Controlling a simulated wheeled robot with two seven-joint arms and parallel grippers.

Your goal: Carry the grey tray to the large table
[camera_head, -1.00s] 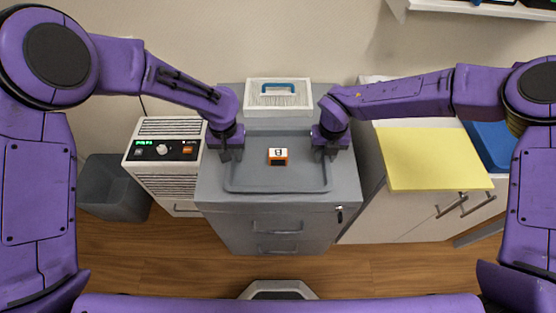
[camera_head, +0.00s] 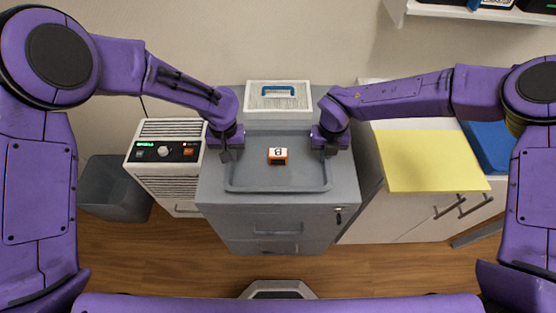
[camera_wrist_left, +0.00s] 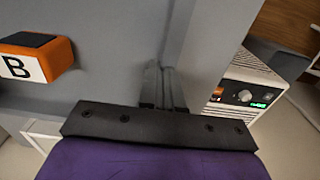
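The grey tray (camera_head: 277,187) lies on a grey drawer cabinet (camera_head: 275,222). A small orange and white block (camera_head: 278,156) marked B sits in the tray; it also shows in the left wrist view (camera_wrist_left: 38,60). My left gripper (camera_head: 226,154) is at the tray's left side, its fingers close together. In the left wrist view the fingers (camera_wrist_left: 164,88) look closed on the tray's side wall. My right gripper (camera_head: 326,152) is at the tray's right side, its fingers also drawn together at the rim; the exact contact is hard to see.
A white box with a blue handle (camera_head: 278,97) stands behind the tray. A white heater-like unit (camera_head: 165,152) and a dark bin (camera_head: 112,187) are at left. A yellow sheet (camera_head: 430,160) lies on the white cabinet at right, near a blue item (camera_head: 490,146). Wood floor shows in front.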

